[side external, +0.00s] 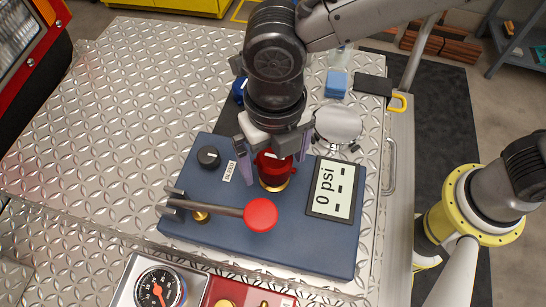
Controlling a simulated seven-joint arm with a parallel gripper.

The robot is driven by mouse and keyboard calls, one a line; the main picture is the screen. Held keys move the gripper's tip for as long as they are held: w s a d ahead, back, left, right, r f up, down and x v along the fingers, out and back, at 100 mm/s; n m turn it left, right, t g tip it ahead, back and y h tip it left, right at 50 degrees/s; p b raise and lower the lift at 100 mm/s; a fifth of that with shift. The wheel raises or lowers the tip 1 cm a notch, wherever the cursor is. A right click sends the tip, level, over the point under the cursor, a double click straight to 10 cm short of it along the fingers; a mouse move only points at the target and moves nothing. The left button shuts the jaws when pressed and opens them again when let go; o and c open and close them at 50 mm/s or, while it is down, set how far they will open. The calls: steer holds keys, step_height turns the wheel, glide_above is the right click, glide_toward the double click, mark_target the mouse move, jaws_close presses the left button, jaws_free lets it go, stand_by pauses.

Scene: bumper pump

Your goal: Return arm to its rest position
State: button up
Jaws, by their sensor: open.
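My gripper (274,167) points down over the blue pump panel (225,240). Its two fingers are spread, one on each side of a red knob (276,172) with a brass base. I cannot tell whether the fingers touch the knob, and the gripper body hides part of it. A lever with a round red end (260,215) lies across the panel to the left and front of the knob. A display (334,189) to the right reads 0 psi. A small black dial (208,157) sits at the panel's back left.
The panel stands on a diamond-plate metal table (120,130). A round dial gauge (160,290) is on another unit at the front. A blue block (336,84) and a black item (373,85) lie at the back right. The left part of the table is clear.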

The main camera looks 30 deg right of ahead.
steer(key=m, duration=0.5)
jaws_close()
stand_by(0.5)
steer(key=shift+r, duration=0.65)
steer(key=shift+r, duration=0.35)
steer(key=shift+r, duration=0.6)
steer(key=shift+r, duration=1.95)
